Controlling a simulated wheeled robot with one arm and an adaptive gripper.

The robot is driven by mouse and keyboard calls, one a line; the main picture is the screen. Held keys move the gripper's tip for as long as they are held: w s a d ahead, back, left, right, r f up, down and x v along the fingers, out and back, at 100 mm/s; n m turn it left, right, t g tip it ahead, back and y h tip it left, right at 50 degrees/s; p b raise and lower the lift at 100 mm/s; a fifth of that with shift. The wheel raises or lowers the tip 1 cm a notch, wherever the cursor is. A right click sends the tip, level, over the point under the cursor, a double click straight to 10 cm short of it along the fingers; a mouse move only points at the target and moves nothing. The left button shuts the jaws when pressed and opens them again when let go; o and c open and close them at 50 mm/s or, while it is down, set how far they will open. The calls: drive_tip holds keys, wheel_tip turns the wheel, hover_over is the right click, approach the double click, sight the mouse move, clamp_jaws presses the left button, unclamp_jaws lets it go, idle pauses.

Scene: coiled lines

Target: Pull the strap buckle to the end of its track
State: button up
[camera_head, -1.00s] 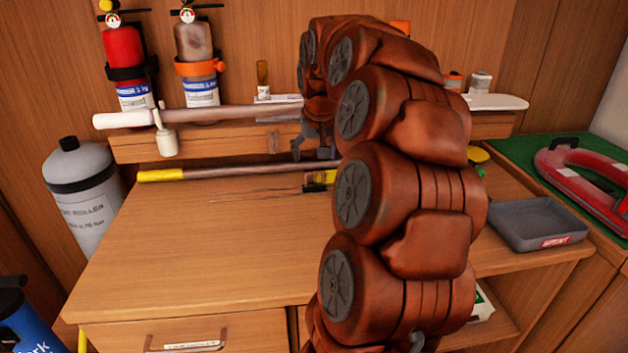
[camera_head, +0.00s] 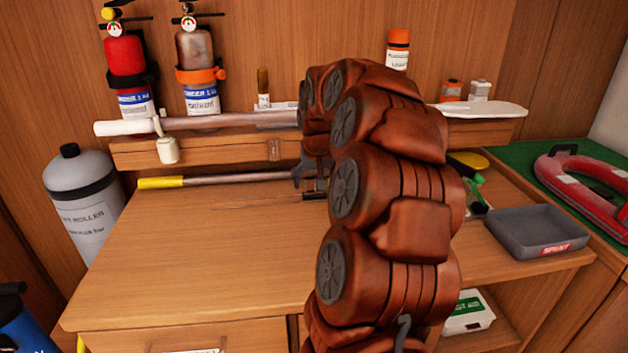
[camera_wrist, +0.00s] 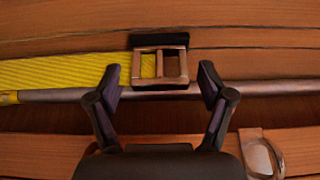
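The strap buckle (camera_wrist: 160,66) is a brown, worn metal frame with a middle bar, against a black piece. It shows in the wrist view, just above a thin metal pole. A yellow woven strap (camera_wrist: 75,68) runs left from it. My gripper (camera_wrist: 160,80) is open, its two dark fingers spread to either side of the buckle's lower edge, with gaps on both sides. In the head view my gripper (camera_head: 312,178) is over the back of the bench, partly hidden by my arm. The buckle is not clear there; a small dark piece shows below the gripper.
The yellow-ended pole (camera_head: 230,178) lies along the bench back (camera_head: 200,245). Above it, a ledge holds a second pole (camera_head: 230,120) and small items. Fire extinguishers (camera_head: 126,75) hang on the wall. A grey tray (camera_head: 537,231) stands right. The bench's left half is mostly clear.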

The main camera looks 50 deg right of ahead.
clamp_jaws()
drive_tip(key=shift+w+a, duration=1.4)
drive_tip(key=shift+a, duration=0.3)
unclamp_jaws()
drive_tip(key=shift+v, duration=6)
